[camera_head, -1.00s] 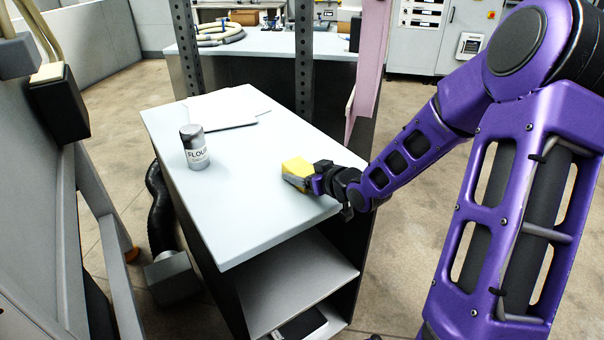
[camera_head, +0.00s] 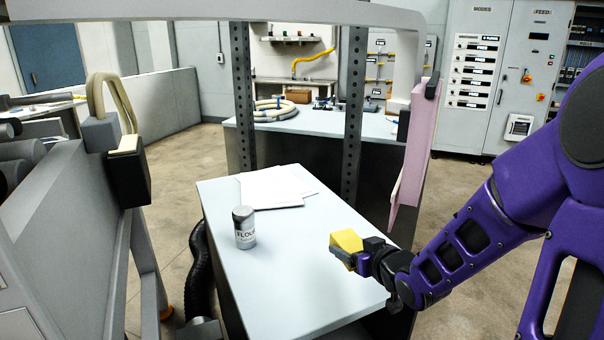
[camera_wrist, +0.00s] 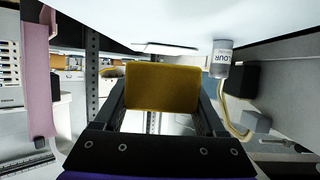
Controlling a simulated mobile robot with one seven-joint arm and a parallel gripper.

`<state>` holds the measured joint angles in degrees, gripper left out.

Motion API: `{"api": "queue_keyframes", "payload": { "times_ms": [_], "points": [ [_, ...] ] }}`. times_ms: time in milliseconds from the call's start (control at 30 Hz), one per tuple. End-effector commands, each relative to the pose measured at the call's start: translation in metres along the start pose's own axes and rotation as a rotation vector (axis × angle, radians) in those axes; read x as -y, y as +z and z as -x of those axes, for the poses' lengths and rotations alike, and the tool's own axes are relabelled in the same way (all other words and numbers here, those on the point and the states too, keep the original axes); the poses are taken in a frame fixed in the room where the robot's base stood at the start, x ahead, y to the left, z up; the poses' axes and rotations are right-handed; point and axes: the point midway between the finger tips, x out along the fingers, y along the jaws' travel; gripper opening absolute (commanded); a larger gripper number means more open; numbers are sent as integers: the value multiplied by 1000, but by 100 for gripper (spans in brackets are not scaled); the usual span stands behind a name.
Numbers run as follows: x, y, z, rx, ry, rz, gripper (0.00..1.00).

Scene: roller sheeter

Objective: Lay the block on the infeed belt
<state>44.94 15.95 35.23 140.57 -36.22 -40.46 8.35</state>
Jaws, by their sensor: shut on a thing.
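The yellow block (camera_head: 346,241) is at the tip of my gripper (camera_head: 358,255), above the right side of the white-topped table (camera_head: 300,300). In the wrist view the block (camera_wrist: 162,87) sits between the two dark fingers of my gripper (camera_wrist: 163,100), which are shut on it. The head view does not clearly show how far above the tabletop the block is. I cannot pick out the infeed belt with certainty; a grey machine frame (camera_head: 75,230) with dark rollers (camera_head: 20,160) stands at the left.
A flour shaker (camera_head: 244,228) stands on the table, with white papers (camera_head: 270,187) behind it. Dark perforated posts (camera_head: 353,110) and a pink panel (camera_head: 413,140) rise beyond the table. A black hose (camera_head: 200,270) runs down its left side. The table's near part is clear.

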Motion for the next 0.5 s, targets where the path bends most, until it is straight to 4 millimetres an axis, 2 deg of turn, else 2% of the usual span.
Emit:
{"api": "queue_keyframes", "payload": {
  "times_ms": [300, 500],
  "points": [
    [-13, -22, -31, -4, -77, 31, 0],
    [-16, -28, -37, -2, -90, 42, 0]
  ]
}}
